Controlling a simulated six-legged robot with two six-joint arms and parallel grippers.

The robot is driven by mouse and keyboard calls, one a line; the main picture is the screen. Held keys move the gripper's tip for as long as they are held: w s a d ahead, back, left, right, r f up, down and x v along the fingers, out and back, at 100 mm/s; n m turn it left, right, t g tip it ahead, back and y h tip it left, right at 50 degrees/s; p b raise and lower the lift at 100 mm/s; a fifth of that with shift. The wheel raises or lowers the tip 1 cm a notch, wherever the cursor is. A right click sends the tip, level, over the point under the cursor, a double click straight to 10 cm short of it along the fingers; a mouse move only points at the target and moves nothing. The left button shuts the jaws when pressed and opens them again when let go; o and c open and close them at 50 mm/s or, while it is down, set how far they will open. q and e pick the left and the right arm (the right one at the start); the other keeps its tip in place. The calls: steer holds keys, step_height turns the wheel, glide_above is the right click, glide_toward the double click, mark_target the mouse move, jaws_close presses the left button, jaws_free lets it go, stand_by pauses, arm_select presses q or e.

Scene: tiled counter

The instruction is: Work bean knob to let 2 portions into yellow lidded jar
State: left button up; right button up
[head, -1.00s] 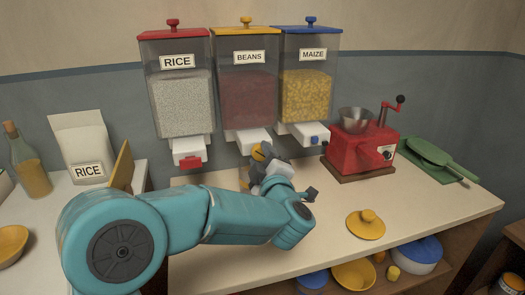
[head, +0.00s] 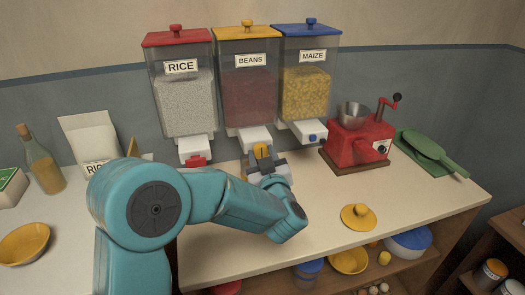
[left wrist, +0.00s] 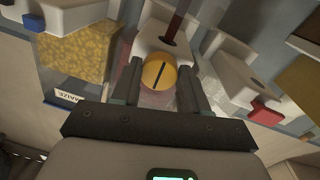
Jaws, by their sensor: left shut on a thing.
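The beans dispenser (head: 246,95) hangs on the wall between rice and maize, with a yellow top and dark red beans inside. Its round yellow knob (head: 261,151) has a dark slot line. My left gripper (head: 268,166) is shut on this knob, which also shows between the fingers in the left wrist view (left wrist: 159,74). There, a dark red streak (left wrist: 182,18) comes from the white spout, looking like running beans. A yellow knobbed lid (head: 358,216) lies on the counter. I cannot make out the jar; the space below the spout is hidden by my left arm. My right gripper is not in view.
The rice dispenser (head: 181,100) and maize dispenser (head: 307,90) flank the beans closely. The counter front around the lid is clear. Bowls and pots fill the shelf below.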

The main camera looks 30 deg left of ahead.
arm_select(q)
steer(key=shift+m, duration=0.5)
steer(key=o, duration=1.1)
steer(key=shift+c, duration=0.2)
steer(key=v, duration=1.6)
steer(key=shift+d, duration=0.2)
steer(key=shift+s+d, duration=0.1)
steer(key=shift+s, duration=0.1)
